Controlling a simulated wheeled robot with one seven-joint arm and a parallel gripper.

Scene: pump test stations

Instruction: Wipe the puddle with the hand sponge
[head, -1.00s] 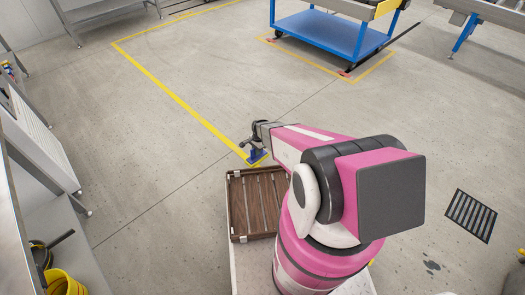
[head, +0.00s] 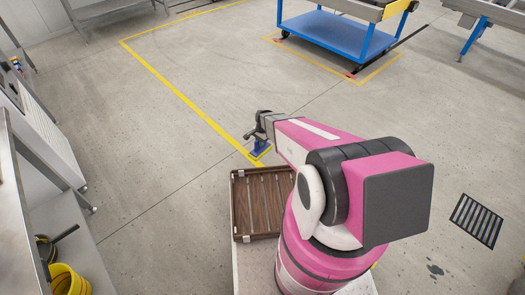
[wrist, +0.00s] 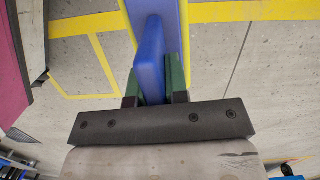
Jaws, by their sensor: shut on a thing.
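My gripper (wrist: 155,88) is shut on a blue hand sponge (wrist: 151,62), seen between its green fingers in the wrist view. In the head view the gripper (head: 256,137) is held out in front of my pink arm, with the blue sponge (head: 260,147) below it. Yellow shows beneath the sponge; I cannot tell whether it is sponge or floor line. No puddle is clear in either view. A small dark patch (head: 435,270) lies on the floor at the lower right; I cannot tell if it is wet.
A brown slatted tray (head: 234,210) sits close to my arm base. A floor drain (head: 477,220) lies at right. A blue cart (head: 335,38) stands at the back. Shelving and a yellow bucket (head: 67,280) are at left. The floor between is largely clear.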

